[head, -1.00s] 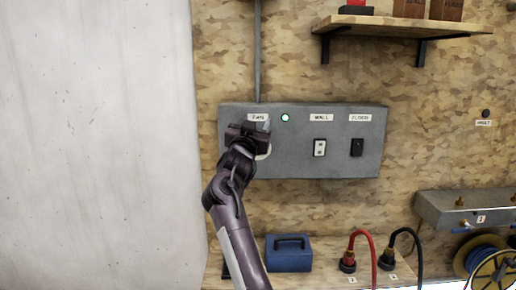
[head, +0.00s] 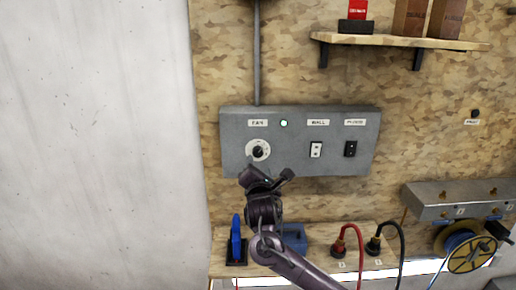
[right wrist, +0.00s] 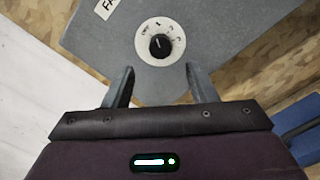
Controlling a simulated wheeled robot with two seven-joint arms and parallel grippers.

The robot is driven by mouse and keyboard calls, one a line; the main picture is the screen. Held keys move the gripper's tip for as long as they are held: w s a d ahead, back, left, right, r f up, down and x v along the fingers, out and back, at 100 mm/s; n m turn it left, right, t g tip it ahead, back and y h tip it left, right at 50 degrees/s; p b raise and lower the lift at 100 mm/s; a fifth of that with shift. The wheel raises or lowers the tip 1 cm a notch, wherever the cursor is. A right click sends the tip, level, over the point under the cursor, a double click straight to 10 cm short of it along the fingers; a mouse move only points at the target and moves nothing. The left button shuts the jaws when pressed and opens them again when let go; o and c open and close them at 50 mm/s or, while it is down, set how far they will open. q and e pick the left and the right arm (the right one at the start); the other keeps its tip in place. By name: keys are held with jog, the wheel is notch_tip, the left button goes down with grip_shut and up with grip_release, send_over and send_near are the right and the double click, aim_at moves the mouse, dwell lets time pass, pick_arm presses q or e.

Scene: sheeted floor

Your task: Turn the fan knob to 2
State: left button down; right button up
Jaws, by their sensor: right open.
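The fan knob (head: 258,151) is a black knob on a round white dial under the FAN label on the grey wall panel (head: 300,168). In the right wrist view the knob (right wrist: 160,46) is just beyond my fingertips, with small marks around the dial's upper part. A light mark on the knob points roughly upward in that view; which setting it meets I cannot tell. My right gripper (head: 266,174) is open and empty, just below the dial in the head view and apart from it. Its two fingers (right wrist: 160,74) show spread in the right wrist view. My left gripper is out of view.
A green light (head: 284,123), a white WALL switch (head: 316,149) and a black switch (head: 350,149) sit on the same panel. Below, a shelf holds a blue box (head: 294,238), a blue-handled item (head: 236,240) and red and black cables. A wooden shelf (head: 400,41) is above.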

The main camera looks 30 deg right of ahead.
aim_at(258, 154)
jog(key=p+x, duration=0.2)
jog(key=x, duration=0.5)
jog(key=shift+w+d, duration=0.15)
jog(key=shift+w, duration=0.2)
jog(key=c, duration=1)
jog(key=shift+m, duration=0.4)
jog(key=m, duration=0.3)
jog(key=shift+m, duration=0.4)
jog(key=m, duration=0.5)
jog(key=shift+m, duration=0.3)
